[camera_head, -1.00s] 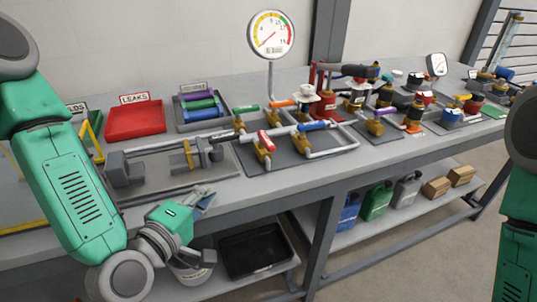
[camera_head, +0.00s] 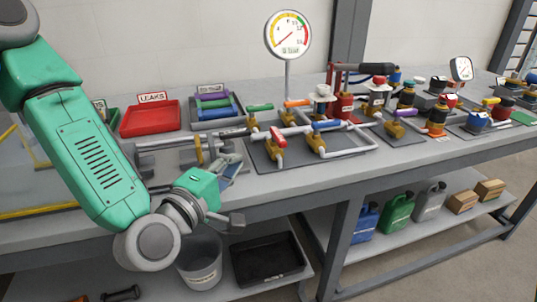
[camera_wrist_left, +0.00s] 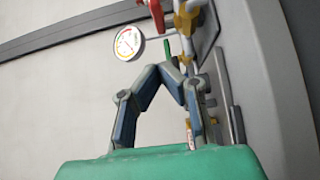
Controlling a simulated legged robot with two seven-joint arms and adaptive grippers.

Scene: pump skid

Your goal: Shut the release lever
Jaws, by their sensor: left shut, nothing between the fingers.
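My left gripper (camera_head: 230,164) is shut and empty at the bench's front edge, in front of the valve board. In the left wrist view its fingers (camera_wrist_left: 172,72) meet at the tips. Several coloured lever handles are in view: a red one (camera_head: 278,137), a blue one (camera_head: 327,125), a green one (camera_head: 260,107) and an orange one (camera_head: 298,102). A red hand pump (camera_head: 343,103) with a black-gripped handle (camera_head: 376,69) stands behind them. I cannot tell which part is the release lever. My gripper appears to touch none of these. My right gripper is out of view.
A round gauge (camera_head: 288,35) stands on a post behind the valves. A red tray (camera_head: 150,118) and a tray of coloured cylinders (camera_head: 215,104) lie at the back left. Below are a bucket (camera_head: 200,262), black tray (camera_head: 265,262) and jerrycans (camera_head: 397,212). The bench front is mostly clear.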

